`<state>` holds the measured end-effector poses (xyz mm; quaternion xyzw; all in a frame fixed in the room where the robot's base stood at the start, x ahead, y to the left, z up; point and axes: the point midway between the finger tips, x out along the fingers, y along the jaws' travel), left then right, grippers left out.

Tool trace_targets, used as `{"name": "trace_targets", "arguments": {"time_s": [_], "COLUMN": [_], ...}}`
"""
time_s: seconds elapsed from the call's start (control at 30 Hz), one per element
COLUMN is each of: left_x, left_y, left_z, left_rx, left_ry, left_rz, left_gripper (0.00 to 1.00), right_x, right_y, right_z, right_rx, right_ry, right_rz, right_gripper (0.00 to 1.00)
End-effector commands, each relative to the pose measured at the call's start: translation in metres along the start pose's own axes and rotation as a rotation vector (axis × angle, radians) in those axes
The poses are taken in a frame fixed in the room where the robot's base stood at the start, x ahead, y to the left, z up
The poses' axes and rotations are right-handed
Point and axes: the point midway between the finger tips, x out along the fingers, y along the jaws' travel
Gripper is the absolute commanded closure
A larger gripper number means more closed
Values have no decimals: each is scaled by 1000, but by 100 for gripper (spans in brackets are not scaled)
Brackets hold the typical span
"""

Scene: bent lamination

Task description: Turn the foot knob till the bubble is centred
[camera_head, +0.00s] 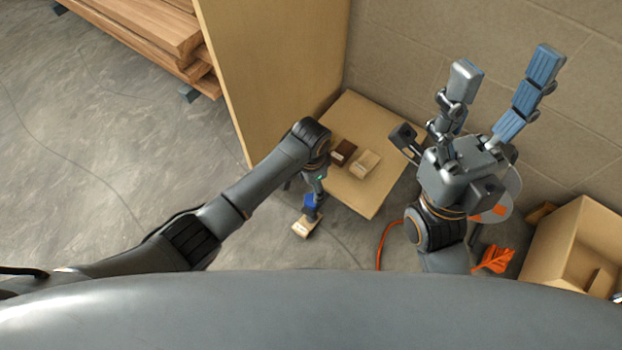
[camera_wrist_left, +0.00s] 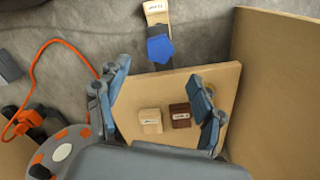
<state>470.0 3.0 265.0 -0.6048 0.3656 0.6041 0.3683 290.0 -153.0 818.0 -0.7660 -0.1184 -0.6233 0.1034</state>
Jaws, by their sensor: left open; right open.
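A blue knob-like part (camera_head: 311,202) with a pale labelled wooden piece (camera_head: 304,227) stands at the near corner of a small wooden table (camera_head: 375,200). The knob also shows beyond the table edge in the left wrist view (camera_wrist_left: 160,48). I cannot make out a bubble; a tiny green spot (camera_head: 320,178) shows above the knob. My left gripper (camera_wrist_left: 158,75) is open and empty, its fingers apart over the table; in the head view its fingers are largely hidden by my arm. My right gripper (camera_head: 502,88) is open and empty, right of the table, fingers toward the wall.
A dark brown block (camera_head: 343,151) and a pale block (camera_head: 364,164) lie on the table. An upright wooden panel (camera_head: 270,60) stands behind it.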

Motion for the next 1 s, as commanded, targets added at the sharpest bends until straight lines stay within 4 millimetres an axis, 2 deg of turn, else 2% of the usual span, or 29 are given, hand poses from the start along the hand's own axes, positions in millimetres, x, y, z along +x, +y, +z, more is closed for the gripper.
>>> {"name": "trace_targets", "arguments": {"time_s": [0.1, 0.23, 0.83, 0.93, 1.0], "left_x": [-15, -22, -23, -24, -29], "left_y": [0, 0, 0, 1, 1], "left_z": [0, 0, -1, -12, -29], "left_rx": [0, 1, 0, -11, -34], "left_ry": [1, -1, 6, 74, 185], "left_rz": [0, 0, -1, -16, -43], "left_gripper": [32, 32, 32, 32, 32], "right_x": [0, 0, 0, 0, 0], "right_y": [0, 0, 0, 0, 0], "right_z": [0, 0, 0, 0, 0], "right_rx": [0, 0, 0, 0, 0], "right_ry": [0, 0, 0, 0, -1], "right_rz": [0, 0, 0, 1, 1], "right_gripper": [32, 32, 32, 32, 32]}}
